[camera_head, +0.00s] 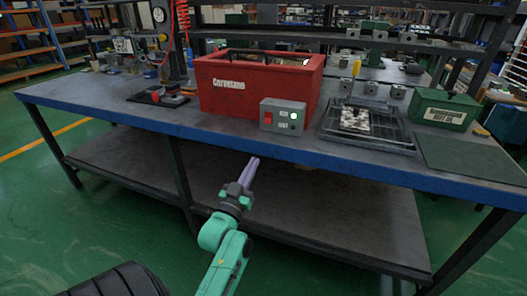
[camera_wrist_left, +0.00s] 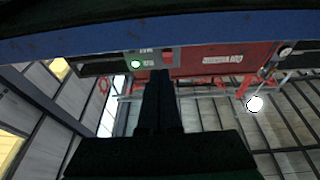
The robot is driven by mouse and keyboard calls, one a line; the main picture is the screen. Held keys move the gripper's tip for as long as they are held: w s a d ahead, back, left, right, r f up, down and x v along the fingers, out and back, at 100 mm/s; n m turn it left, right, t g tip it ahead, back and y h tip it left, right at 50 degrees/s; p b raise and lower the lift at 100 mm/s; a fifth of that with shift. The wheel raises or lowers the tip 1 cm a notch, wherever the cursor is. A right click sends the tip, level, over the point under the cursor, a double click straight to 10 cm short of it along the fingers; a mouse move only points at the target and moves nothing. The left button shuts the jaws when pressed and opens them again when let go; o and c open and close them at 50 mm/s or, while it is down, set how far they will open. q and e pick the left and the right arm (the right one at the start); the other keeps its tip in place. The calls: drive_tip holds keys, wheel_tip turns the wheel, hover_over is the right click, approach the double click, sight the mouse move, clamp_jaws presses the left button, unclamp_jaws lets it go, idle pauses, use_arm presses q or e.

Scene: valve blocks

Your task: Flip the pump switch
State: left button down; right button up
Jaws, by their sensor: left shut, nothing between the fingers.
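The pump switch box (camera_head: 282,128) is a small grey box at the front of the table, against the red tank. A red rocker switch (camera_head: 267,118) is on its left side and a lit green lamp (camera_head: 294,116) on its right. My left gripper (camera_head: 255,160) is shut and empty, in front of the table edge and below the box, apart from it. In the left wrist view, which is upside down, the closed fingers (camera_wrist_left: 160,76) point toward the red switch (camera_wrist_left: 168,56), with the green lamp (camera_wrist_left: 135,64) beside it. My right gripper is not in view.
The red tank (camera_head: 260,90) stands behind the box on the blue-edged table (camera_head: 160,122). A dark tray (camera_head: 368,146) with a light block sits right of it, and a green box (camera_head: 444,109) farther right. A small fixture (camera_head: 158,97) is on the left.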

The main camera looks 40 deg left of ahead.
use_arm(q)
drive_tip(key=r, duration=0.1)
drive_tip(key=s+r, duration=0.1)
drive_tip(key=r+t, duration=0.1)
drive_tip(key=shift+s+a+r+y, duration=0.1)
drive_tip(key=shift+s+a+y, duration=0.2)
drive_tip(key=shift+y, duration=0.1)
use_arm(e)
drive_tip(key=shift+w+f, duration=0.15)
use_arm(q)
approach(268, 121)
wheel_tip(268, 121, up, 4)
drive_tip(key=w, duration=0.2)
drive_tip(key=w+a, duration=0.1)
drive_tip(key=w+f, duration=0.1)
drive_tip(key=w, duration=0.1)
drive_tip(key=shift+a+f, duration=0.25)
drive_tip(key=shift+a, duration=0.15)
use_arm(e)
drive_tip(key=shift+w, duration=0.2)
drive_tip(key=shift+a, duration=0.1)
